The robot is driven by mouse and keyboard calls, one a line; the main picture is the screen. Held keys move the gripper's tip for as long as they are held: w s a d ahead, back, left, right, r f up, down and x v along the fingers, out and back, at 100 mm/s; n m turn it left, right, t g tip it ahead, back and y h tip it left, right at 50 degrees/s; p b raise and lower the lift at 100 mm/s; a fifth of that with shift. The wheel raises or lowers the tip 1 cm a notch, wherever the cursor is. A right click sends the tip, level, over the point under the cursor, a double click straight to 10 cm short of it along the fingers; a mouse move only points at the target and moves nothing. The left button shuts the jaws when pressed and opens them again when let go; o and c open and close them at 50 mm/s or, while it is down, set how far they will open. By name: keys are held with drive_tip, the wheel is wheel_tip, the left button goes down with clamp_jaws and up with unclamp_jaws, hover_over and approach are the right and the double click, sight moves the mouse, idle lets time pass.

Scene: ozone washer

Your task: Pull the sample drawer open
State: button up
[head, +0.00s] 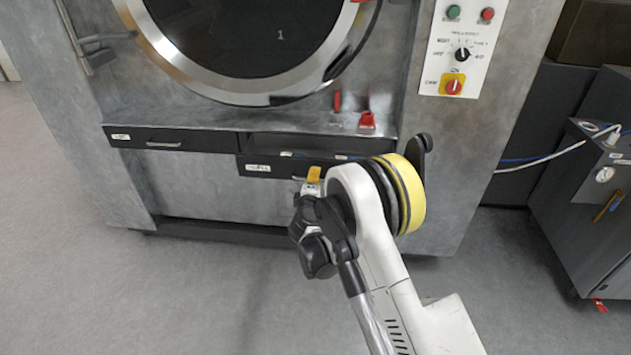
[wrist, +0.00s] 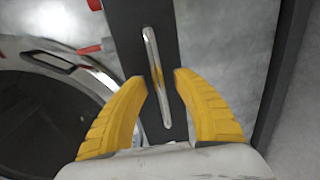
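The right dark drawer front (head: 258,168), with a small pale label, is under the round door. It sits lower in the head view than the left drawer, with a dark recess above it; I cannot tell for certain whether it is pulled out. In the wrist view, a long silver bar handle (wrist: 152,60) runs along the dark drawer front (wrist: 126,22). My yellow fingers (wrist: 159,77) are open, one on each side of the handle, with visible gaps.
A left dark drawer (head: 195,138) with its own handle appears shut. The round washer door (head: 250,35) is above, with red parts (head: 366,121) on the ledge below it. A control panel (head: 462,45) is at upper right. Grey floor (head: 90,270) is clear at left.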

clamp_jaws()
idle(0.3)
unclamp_jaws()
